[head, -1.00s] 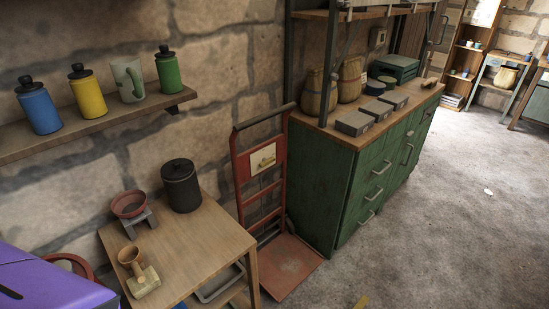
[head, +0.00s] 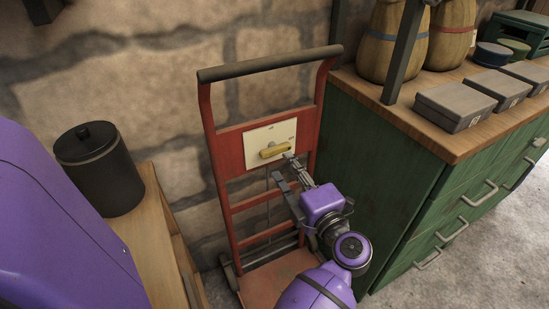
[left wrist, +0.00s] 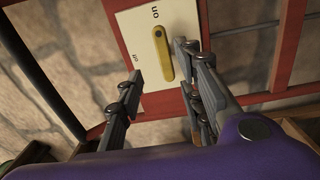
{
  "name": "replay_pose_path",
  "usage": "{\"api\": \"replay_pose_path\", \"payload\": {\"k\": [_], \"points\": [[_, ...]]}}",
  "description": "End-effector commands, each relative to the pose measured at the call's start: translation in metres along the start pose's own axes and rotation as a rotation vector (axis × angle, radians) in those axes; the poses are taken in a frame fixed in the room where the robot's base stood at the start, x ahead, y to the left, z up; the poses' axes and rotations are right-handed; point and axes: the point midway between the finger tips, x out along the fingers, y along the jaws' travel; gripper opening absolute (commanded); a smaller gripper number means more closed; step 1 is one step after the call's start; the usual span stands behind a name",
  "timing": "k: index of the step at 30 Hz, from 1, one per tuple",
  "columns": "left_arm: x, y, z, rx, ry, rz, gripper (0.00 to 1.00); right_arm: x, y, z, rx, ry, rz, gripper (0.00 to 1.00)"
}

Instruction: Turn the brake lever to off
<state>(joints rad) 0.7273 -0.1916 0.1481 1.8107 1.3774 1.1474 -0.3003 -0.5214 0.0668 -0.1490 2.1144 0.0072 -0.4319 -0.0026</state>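The brake lever (head: 275,149) is a yellow bar on a cream plate (head: 285,134), fixed to the red hand truck (head: 230,151). In the head view it lies nearly level. In the left wrist view the lever (left wrist: 164,58) has a dark pivot dot at its upper end, with "on" printed above and "off" to its left. My left gripper (head: 283,168) is open, just in front of the plate's lower part. In the left wrist view its fingers (left wrist: 155,70) stand apart on either side of the lever; contact cannot be told. My right gripper is not in view.
The green cabinet (head: 385,178) stands close on the right, with grey boxes (head: 454,106) and jars on top. A wooden table (head: 160,225) with a black canister (head: 98,166) is at the left. A stone wall is behind the truck.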

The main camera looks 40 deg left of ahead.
Motion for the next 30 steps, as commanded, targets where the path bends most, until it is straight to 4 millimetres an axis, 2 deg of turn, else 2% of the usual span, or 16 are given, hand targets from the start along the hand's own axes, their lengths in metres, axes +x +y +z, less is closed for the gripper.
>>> {"api": "replay_pose_path", "payload": {"k": [1,5,12,18,29,30], "points": [[0.0,-0.006,0.002,-0.016,0.015,-0.025,0.34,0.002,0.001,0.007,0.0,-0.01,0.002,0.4],[0.01,-0.008,0.003,-0.03,0.029,-0.046,0.34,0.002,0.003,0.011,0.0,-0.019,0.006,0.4],[0.048,-0.007,0.002,-0.03,0.028,-0.041,0.34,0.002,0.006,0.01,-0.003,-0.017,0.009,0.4],[0.072,-0.009,0.001,-0.028,0.027,-0.042,0.34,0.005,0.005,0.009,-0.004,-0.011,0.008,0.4],[0.078,-0.009,0.001,-0.029,0.027,-0.043,0.34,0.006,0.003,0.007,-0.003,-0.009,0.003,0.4],[0.078,-0.009,0.001,-0.029,0.026,-0.043,0.29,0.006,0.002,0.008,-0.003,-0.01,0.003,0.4]]}}
